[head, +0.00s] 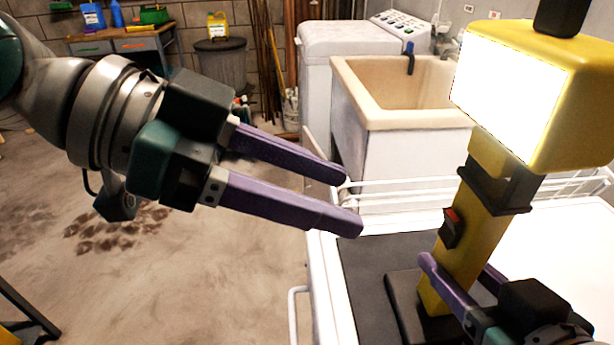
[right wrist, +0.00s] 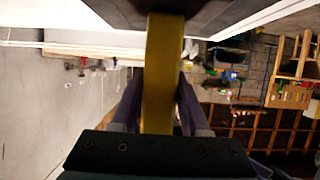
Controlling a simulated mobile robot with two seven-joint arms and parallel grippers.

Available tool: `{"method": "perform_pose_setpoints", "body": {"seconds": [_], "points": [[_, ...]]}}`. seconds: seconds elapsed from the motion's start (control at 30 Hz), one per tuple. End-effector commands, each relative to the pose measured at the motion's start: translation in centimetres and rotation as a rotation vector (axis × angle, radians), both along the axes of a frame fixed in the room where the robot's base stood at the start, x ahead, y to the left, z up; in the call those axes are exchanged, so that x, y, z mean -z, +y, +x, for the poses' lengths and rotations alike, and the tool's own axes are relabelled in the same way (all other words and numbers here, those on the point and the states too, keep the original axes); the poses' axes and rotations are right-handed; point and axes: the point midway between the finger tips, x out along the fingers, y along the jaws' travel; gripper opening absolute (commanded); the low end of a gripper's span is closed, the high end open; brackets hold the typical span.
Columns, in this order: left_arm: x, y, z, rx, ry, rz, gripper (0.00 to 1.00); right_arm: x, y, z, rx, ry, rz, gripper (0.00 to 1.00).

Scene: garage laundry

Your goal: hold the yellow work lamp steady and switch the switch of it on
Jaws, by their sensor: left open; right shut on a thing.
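The yellow work lamp (head: 575,105) stands upright at the right of the head view, on a dark base. Its front panel glows bright white. A black switch with a red part (head: 451,228) sits on the left side of its post. My right gripper (head: 458,270) is shut on the lower post, below the switch. In the right wrist view the yellow post (right wrist: 160,75) runs between its purple fingers. My left gripper (head: 352,203) is open and empty, left of the switch and apart from the lamp.
The lamp stands on a dark mat (head: 375,262) on a white cart (head: 325,290) with a wire rail. Behind are a utility sink (head: 395,145) and a white washing machine (head: 325,85). A bin (head: 222,65) and a workbench (head: 115,42) stand far back. The floor at left is mostly clear.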

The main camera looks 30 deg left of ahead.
Motion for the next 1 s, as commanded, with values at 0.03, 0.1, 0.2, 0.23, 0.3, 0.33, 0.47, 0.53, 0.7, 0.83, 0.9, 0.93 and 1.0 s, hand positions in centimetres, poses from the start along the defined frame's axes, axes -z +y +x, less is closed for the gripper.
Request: {"method": "perform_pose_setpoints", "body": {"seconds": [0.03, 0.1, 0.2, 0.23, 0.3, 0.33, 0.47, 0.53, 0.7, 0.83, 0.9, 0.93, 1.0], "points": [[-0.21, 0.37, -0.29, 0.0, 0.001, 0.002, 0.57, -0.17, 0.09, 0.04, -0.002, -0.003, 0.003, 0.0], [-0.43, 0.61, -0.5, 0.0, 0.0, 0.001, 0.57, -0.17, 0.09, 0.04, -0.001, -0.002, 0.004, 0.0], [-0.61, 0.73, -0.58, 0.001, -0.002, -0.001, 0.57, -0.17, 0.09, 0.04, -0.002, -0.004, 0.004, 0.0], [-0.62, 0.74, -0.58, 0.001, -0.002, -0.001, 0.57, -0.17, 0.09, 0.04, -0.002, -0.004, 0.004, 0.0], [-0.62, 0.72, -0.56, 0.001, -0.002, -0.001, 0.57, -0.17, 0.09, 0.04, -0.002, -0.004, 0.004, 0.0], [-0.62, 0.72, -0.56, 0.001, -0.001, -0.002, 0.57, -0.18, 0.1, 0.05, -0.002, -0.004, 0.004, 0.0], [-0.59, 0.72, -0.55, 0.001, -0.001, -0.002, 0.57, -0.18, 0.09, 0.05, -0.002, -0.004, 0.004, 0.0], [-0.59, 0.72, -0.55, 0.0, -0.001, -0.002, 0.57, -0.18, 0.09, 0.05, -0.002, -0.004, 0.004, 0.49], [-0.58, 0.73, -0.54, 0.0, -0.001, -0.001, 0.57, -0.12, 0.06, 0.03, -0.001, -0.002, 0.002, 0.68], [-0.56, 0.72, -0.54, 0.0, -0.001, -0.001, 0.57, -0.07, 0.04, 0.02, -0.001, -0.001, 0.001, 0.8], [-0.56, 0.72, -0.54, 0.0, -0.001, -0.001, 0.57, -0.05, 0.04, 0.01, -0.001, -0.001, 0.001, 0.8], [-0.56, 0.72, -0.54, 0.0, -0.001, -0.001, 0.57, -0.05, 0.03, 0.0, -0.001, -0.001, 0.001, 0.8], [-0.56, 0.72, -0.54, 0.0, -0.001, -0.001, 0.57, -0.04, 0.03, 0.0, -0.001, -0.001, 0.001, 0.8]]}}
